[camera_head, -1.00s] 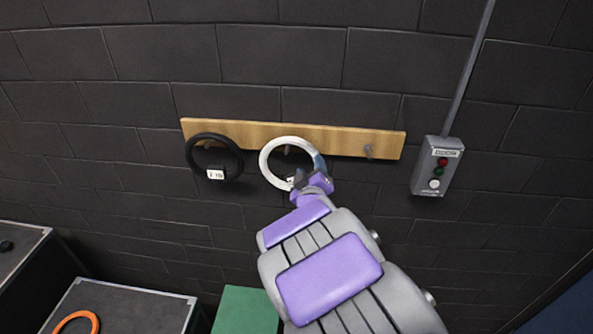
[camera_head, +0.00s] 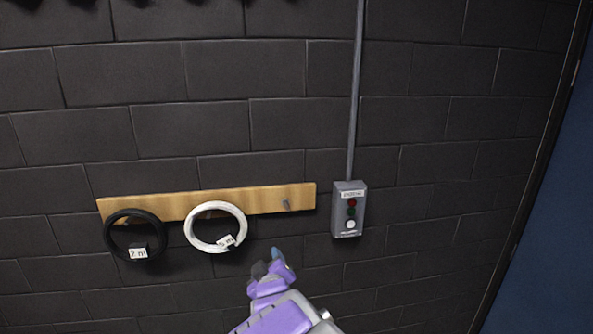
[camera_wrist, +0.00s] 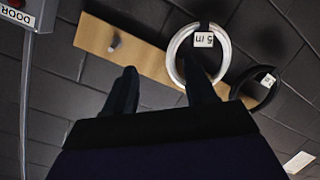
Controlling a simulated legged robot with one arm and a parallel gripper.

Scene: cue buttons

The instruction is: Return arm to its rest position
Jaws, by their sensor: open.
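My gripper (camera_head: 268,264) is purple and grey with dark fingers. It is open and empty, below and to the right of the white ring (camera_head: 190,232) in the head view. The white ring carries a "5 m" tag and hangs on the wooden board (camera_head: 255,200). In the wrist view my two dark fingers (camera_wrist: 162,90) stand apart, and the white ring (camera_wrist: 173,62) shows behind the right finger. No ring lies between the fingers. Most of my arm is outside the head view.
A black ring (camera_head: 108,236) with a "2 m" tag hangs at the board's left. A bare peg (camera_head: 287,205) is at its right. A blue panel (camera_head: 545,230) is at far right.

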